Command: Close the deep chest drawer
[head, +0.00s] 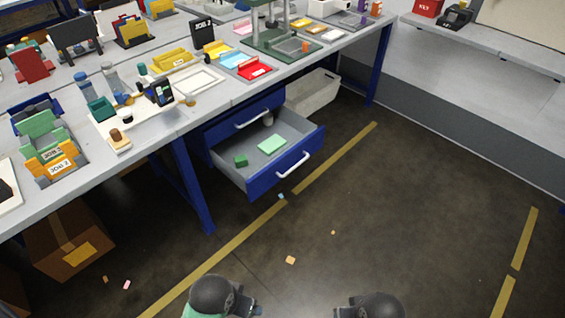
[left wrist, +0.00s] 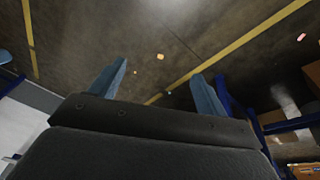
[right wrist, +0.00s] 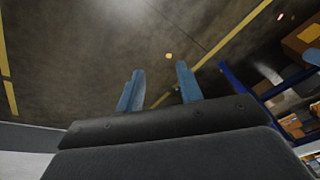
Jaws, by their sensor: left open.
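The deep chest drawer (head: 262,184) is pulled out from the blue drawer chest under the workbench. Its blue front has a white bar handle (head: 292,164). Inside lie a light green pad (head: 272,144), a dark green block (head: 240,161) and a small grey cylinder (head: 268,118). A shallower drawer (head: 238,117) above it looks shut. My left gripper (left wrist: 160,88) is open and empty, its two blue fingers apart. My right gripper (right wrist: 160,85) is also open and empty. Both arms show at the bottom of the head view, well short of the drawer; their fingers are hidden there.
The workbench (head: 225,98) carries trays, holders and bottles. A blue table leg (head: 192,185) stands left of the drawer, with a cardboard box (head: 65,235) farther left. A grey bin (head: 312,92) sits behind the drawer. The floor ahead is open, with small scraps (head: 291,260) and yellow lines.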

